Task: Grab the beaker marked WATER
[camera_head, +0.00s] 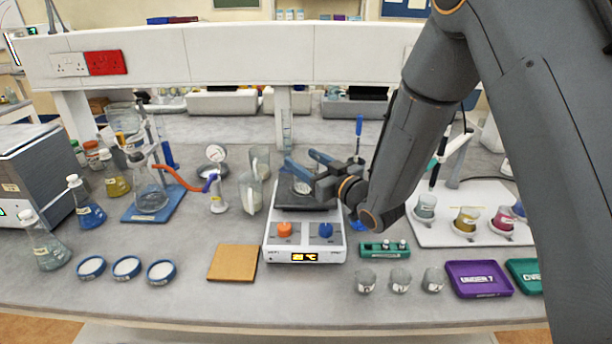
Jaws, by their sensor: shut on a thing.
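The label is too small to read for certain. Whether the beaker rests on the plate or is slightly raised is hard to tell.
A brown pad (233,263) lies front left. A white tray (450,235) holds several labelled cups.

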